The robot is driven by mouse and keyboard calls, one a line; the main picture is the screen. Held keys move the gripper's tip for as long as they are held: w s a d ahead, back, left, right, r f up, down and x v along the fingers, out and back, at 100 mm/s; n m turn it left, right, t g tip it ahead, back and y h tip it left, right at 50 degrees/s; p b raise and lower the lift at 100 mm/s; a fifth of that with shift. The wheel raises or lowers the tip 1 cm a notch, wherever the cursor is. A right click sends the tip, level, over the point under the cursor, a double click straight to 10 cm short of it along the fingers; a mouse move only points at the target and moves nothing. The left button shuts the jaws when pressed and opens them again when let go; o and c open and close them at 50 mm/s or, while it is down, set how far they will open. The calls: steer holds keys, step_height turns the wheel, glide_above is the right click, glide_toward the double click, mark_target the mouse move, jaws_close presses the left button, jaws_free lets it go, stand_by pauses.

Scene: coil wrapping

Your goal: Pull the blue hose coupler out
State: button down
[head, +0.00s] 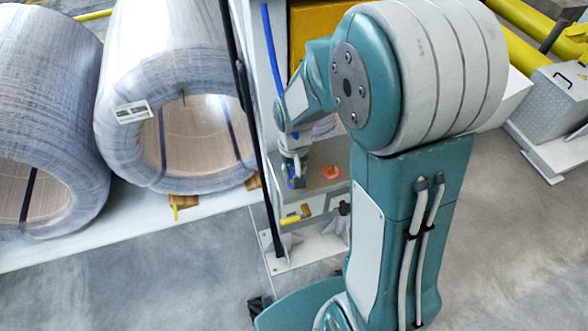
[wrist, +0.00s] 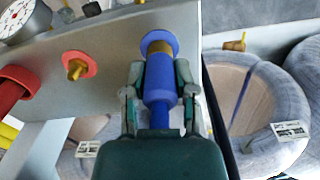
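The blue hose coupler (wrist: 160,82) is in the middle of the wrist view, in line with a brass fitting (wrist: 158,47) on a blue disc (wrist: 168,36) on the grey panel. Some brass shows between coupler and disc. My gripper (wrist: 160,72) has one finger on each side of the coupler, both close against it, and looks shut on it. In the head view my gripper (head: 292,160) is at the panel, with a little blue (head: 297,183) showing at its tip. The blue hose runs back under my gripper body and is mostly hidden.
Beside it on the panel (wrist: 110,50) are a red disc with a brass fitting (wrist: 78,67), a red coupler (wrist: 18,85) and a gauge (wrist: 22,18). A yellow-handled valve (head: 294,216) sits below. Large wrapped coils (head: 165,60) stand left of the post.

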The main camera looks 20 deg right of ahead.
steer(key=c, duration=1.2)
jaws_free()
jaws_close()
steer(key=shift+r, duration=2.15)
